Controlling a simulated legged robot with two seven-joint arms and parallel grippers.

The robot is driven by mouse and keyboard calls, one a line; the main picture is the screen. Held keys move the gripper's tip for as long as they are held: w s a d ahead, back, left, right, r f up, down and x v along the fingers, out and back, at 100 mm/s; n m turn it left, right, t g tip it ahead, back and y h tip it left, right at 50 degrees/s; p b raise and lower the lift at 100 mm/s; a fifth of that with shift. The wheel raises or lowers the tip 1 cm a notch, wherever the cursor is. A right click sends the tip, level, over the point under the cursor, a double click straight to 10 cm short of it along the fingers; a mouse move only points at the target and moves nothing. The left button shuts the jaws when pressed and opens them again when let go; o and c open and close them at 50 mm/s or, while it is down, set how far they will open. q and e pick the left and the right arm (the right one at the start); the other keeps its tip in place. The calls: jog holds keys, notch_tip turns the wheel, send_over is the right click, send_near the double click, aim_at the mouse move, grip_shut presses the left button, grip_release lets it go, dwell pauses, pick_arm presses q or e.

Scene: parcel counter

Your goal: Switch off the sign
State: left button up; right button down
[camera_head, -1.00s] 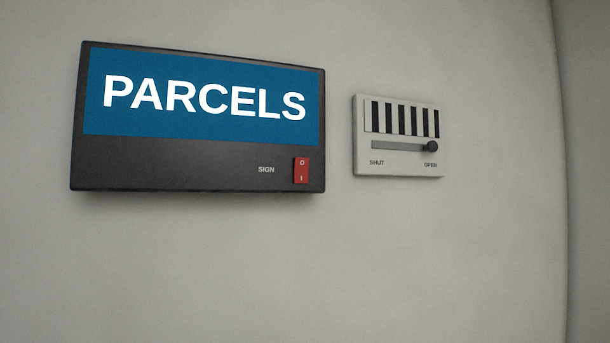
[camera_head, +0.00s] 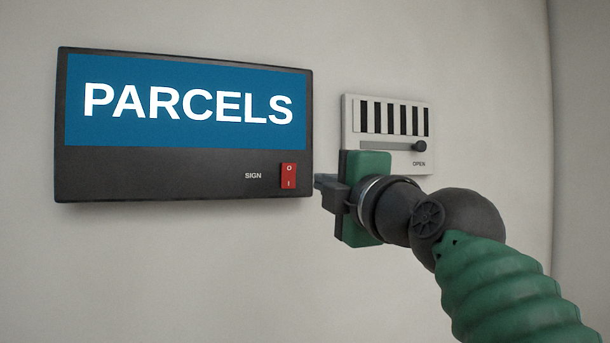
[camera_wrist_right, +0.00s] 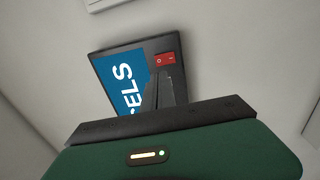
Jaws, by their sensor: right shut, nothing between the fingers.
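The sign (camera_head: 120,175) is a dark box on the wall with a blue panel (camera_head: 190,135) reading PARCELS in white. Its red rocker switch (camera_head: 289,176), marked O at the top and I at the bottom, sits at the lower right beside the word SIGN. My right gripper (camera_head: 322,186) is shut and empty, just right of the switch in the head view. In the right wrist view the switch (camera_wrist_right: 165,60) shows just beyond the shut fingertips (camera_wrist_right: 163,82), with a part of the sign around them. I cannot tell whether the fingertips touch the sign. My left gripper is not in view.
A pale vent plate (camera_head: 344,120) with dark slots and a slider knob (camera_head: 420,146) near OPEN is on the wall to the right. The wall below the sign is clear.

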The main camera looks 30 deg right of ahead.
jog(key=p, duration=0.4)
send_near(294, 170)
jog(key=p+x, duration=0.1)
jog(key=x, duration=0.1)
jog(key=p+x, duration=0.4)
jog(key=shift+w+a+r, duration=0.25)
jog(key=shift+w+a, duration=0.05)
jog(key=shift+w+d, duration=0.15)
jog(key=shift+w, duration=0.1)
jog(key=shift+d+f, duration=0.15)
jog(key=shift+s, duration=0.1)
